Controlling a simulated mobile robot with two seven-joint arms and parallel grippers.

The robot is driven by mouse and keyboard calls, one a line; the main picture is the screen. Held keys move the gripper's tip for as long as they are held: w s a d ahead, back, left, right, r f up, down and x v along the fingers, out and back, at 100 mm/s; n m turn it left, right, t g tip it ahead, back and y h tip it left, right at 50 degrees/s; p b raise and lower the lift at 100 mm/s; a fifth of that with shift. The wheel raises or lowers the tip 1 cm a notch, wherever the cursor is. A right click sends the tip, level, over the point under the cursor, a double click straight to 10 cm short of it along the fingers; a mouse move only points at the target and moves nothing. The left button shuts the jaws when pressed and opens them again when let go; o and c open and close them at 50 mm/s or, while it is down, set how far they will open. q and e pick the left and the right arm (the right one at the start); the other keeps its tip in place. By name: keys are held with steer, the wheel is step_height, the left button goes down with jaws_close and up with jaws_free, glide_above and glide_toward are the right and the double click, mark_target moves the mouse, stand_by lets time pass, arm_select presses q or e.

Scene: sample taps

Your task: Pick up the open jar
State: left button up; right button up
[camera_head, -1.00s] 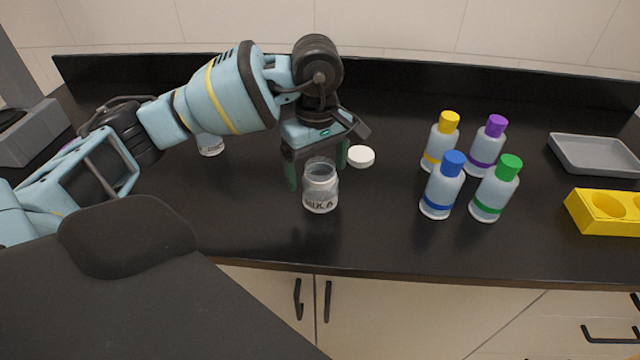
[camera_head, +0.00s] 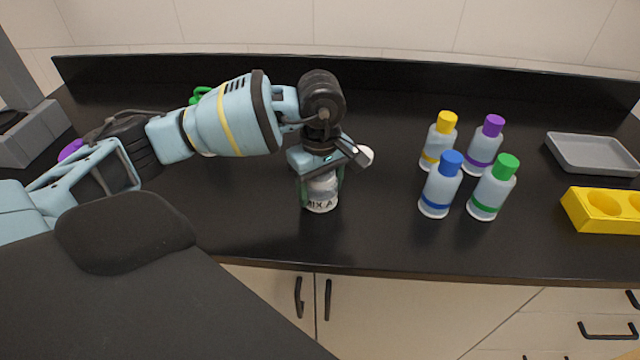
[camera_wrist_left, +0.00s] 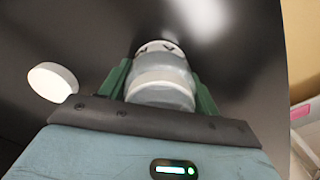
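The open jar (camera_head: 320,204), clear with a white label reading "MIX A", stands upright on the black counter. My left gripper (camera_head: 321,188) points down over it, with one green finger on each side of the jar. The fingers look closed against its sides. In the left wrist view the jar (camera_wrist_left: 161,75) sits between both fingers, and the gripper body hides part of it. A round white lid (camera_head: 366,156) lies on the counter just right of the gripper, and also shows in the left wrist view (camera_wrist_left: 52,82). My right gripper is not in view.
Several bottles with yellow (camera_head: 446,122), purple (camera_head: 493,125), blue (camera_head: 451,162) and green (camera_head: 507,166) caps stand to the right. Beyond them are a grey tray (camera_head: 592,168) and a yellow rack (camera_head: 590,220).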

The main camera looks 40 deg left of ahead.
arm_select(q)
steer(key=c, duration=0.4)
steer(key=shift+r, duration=0.85)
steer(key=shift+s+r, duration=0.2)
steer(key=shift+r, duration=0.3)
steer(key=shift+s+r, duration=0.15)
steer(key=shift+r, duration=0.3)
steer(key=s, duration=0.4)
steer(key=s+d+b, duration=0.1)
steer(key=s, duration=0.4)
steer(key=s+d+r, duration=0.1)
steer(key=s, duration=0.4)
steer(key=shift+r+b, duration=0.1)
steer(key=shift+b, duration=0.2)
steer(key=shift+s+d+r, duration=0.1)
steer(key=shift+s, duration=0.5)
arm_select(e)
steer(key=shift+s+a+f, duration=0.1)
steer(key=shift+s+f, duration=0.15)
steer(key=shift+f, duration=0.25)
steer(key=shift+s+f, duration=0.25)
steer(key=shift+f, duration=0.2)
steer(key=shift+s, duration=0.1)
